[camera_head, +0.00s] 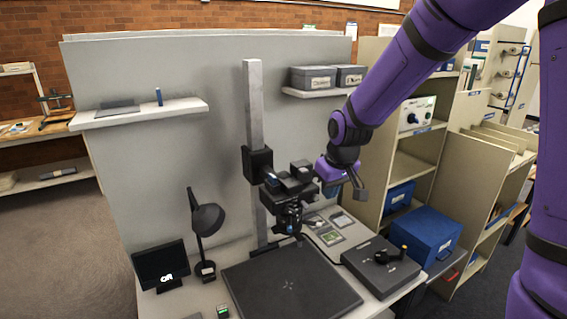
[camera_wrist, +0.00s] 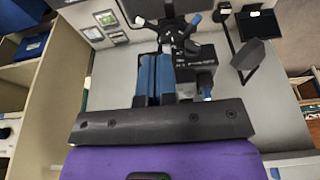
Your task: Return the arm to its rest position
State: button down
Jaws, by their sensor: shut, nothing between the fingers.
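My purple arm reaches in from the upper right in the head view, and my gripper (camera_head: 350,189) hangs at its end, just right of the camera on the copy stand (camera_head: 290,190). In the wrist view the two blue fingers of my gripper (camera_wrist: 155,75) lie side by side, closed, with nothing held. The copy stand's camera (camera_wrist: 190,65) shows beyond the fingers in the wrist view. I cannot tell the exact gap between my gripper and that camera.
The dark baseboard (camera_head: 290,285) lies below, with a control box (camera_head: 380,267) to its right. A desk lamp (camera_head: 207,220) and small screen (camera_head: 161,265) stand left. Grey boxes (camera_head: 313,78) sit on a wall shelf. A blue box (camera_head: 420,238) and shelving (camera_head: 412,165) are at right.

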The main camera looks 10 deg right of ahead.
jog(key=s+d+r+m+t, duration=0.15)
jog(key=s+d+r, duration=0.25)
jog(key=s+r, duration=0.85)
jog(key=s+d+r+m, duration=0.1)
jog(key=s+r, duration=0.1)
jog(key=s, duration=0.5)
jog(key=s+d+r+m+h, duration=0.1)
jog(key=s+d+r, duration=0.1)
jog(key=s, duration=0.5)
jog(key=shift+s+r+t, duration=0.3)
jog(key=shift+s+t, duration=0.05)
jog(key=shift+t, duration=0.1)
jog(key=c, duration=1.8)
grip_release()
